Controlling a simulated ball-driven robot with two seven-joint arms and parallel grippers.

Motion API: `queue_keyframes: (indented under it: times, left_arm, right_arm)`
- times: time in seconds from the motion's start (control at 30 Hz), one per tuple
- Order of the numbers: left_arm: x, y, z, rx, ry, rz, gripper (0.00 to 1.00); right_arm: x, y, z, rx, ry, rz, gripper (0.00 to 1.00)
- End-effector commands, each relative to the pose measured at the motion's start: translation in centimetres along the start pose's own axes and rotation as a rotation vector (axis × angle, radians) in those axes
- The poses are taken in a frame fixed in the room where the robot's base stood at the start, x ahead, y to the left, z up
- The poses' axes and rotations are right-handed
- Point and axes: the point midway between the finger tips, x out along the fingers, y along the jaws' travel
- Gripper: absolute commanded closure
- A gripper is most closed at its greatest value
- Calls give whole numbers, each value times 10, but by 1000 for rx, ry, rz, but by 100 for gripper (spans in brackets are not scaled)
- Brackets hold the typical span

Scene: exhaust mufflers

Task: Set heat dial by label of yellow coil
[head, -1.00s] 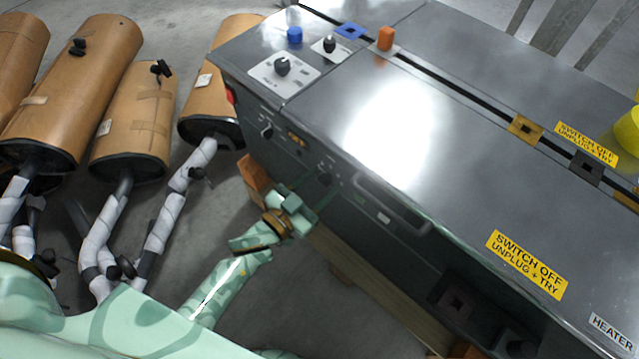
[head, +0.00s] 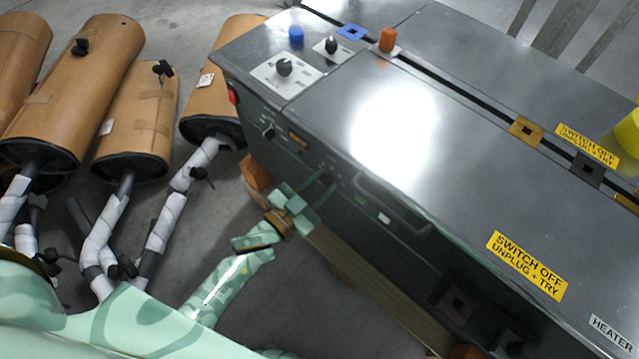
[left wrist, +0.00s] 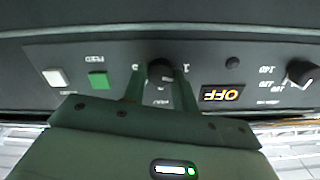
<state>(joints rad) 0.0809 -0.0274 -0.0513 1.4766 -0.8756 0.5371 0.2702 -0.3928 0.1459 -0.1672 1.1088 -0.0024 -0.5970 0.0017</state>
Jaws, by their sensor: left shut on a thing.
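My left gripper (head: 322,187) is at the front panel of the grey heater cabinet (head: 420,120). In the left wrist view its two green fingers (left wrist: 158,88) stand on either side of a dark round knob (left wrist: 160,69) and are shut on it. The lettering around the knob is upside down, partly covered and too small to read. A yellow rounded object (head: 628,130) is cut off by the right edge of the head view; I cannot tell whether it is the coil, and no label on it is readable. My right gripper is not in view.
The panel has an OFF display (left wrist: 222,93), another black knob (left wrist: 300,72), a green button (left wrist: 97,80) and a white button (left wrist: 55,77). More knobs (head: 284,67) sit on top. Cardboard-wrapped mufflers (head: 135,120) stand at left. A wooden beam (head: 370,285) runs under the cabinet.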

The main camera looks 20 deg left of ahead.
Motion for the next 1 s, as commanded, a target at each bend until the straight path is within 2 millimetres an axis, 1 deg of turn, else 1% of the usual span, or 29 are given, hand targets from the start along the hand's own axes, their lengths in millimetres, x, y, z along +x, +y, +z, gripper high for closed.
queue_keyframes:
  times: [0.23, 0.6, 0.8, 1.0]
  left_arm:
    - [0, 1, 0, 195, -2, 1, 94]
    - [-1, 2, 2, 466, -3, 1, 94]
    - [-1, 2, 2, 555, -3, 2, 94]
    - [-1, 2, 2, 595, -3, 2, 94]
  right_arm:
    - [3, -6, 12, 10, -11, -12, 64]
    - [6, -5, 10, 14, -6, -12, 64]
    - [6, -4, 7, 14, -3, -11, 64]
    - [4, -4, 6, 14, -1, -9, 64]
